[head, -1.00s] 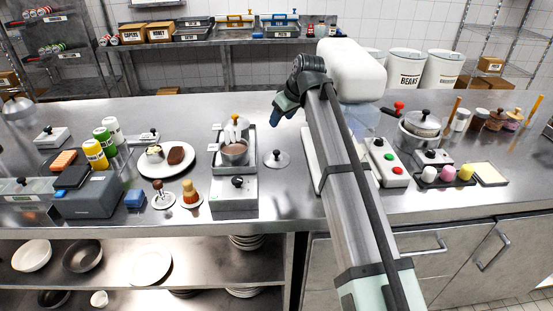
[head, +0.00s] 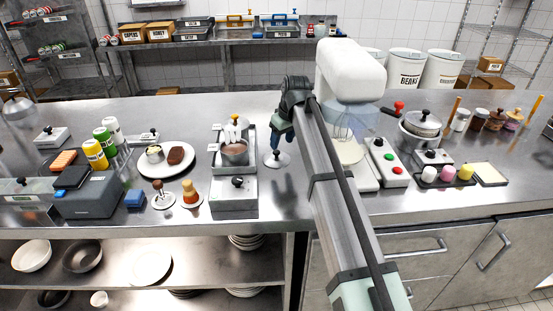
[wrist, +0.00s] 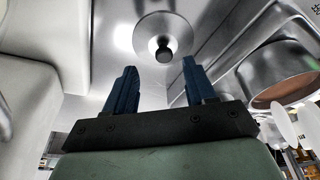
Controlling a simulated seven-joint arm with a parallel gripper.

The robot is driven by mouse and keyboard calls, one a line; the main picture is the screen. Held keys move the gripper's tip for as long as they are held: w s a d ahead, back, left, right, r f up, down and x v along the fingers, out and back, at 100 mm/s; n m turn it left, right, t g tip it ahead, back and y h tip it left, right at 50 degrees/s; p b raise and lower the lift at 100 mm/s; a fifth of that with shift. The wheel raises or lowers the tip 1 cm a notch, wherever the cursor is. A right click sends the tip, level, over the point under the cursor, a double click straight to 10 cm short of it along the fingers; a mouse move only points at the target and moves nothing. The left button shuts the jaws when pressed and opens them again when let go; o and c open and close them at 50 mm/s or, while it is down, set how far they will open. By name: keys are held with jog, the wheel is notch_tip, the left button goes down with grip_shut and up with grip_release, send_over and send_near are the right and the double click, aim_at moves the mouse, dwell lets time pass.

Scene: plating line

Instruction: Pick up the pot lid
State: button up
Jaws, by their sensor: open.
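The pot lid (head: 277,161) is a small round metal disc with a black knob. It lies flat on the steel counter, right of the tray with the sauce pot. In the wrist view the pot lid (wrist: 148,27) shows knob up, beyond the fingertips and roughly centred between them. My gripper (head: 290,146) hangs above the counter near the lid's right side. In the wrist view my gripper (wrist: 158,70) has its two blue fingers spread apart with nothing between them. The fingers are apart from the lid.
A metal pot of brown sauce (head: 234,154) stands in a steel tray (head: 249,165) left of the lid. A white stand mixer (head: 349,72) stands close right of my arm. A plate with meat (head: 160,169) is further left. Counter in front of the lid is clear.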

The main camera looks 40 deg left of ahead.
aim_at(277, 152)
jog(key=shift+a+x, duration=0.2)
jog(key=shift+x, duration=1.15)
jog(key=shift+a+x, duration=0.2)
jog(key=shift+x, duration=1.2)
jog(key=shift+s+r, duration=0.15)
grip_shut()
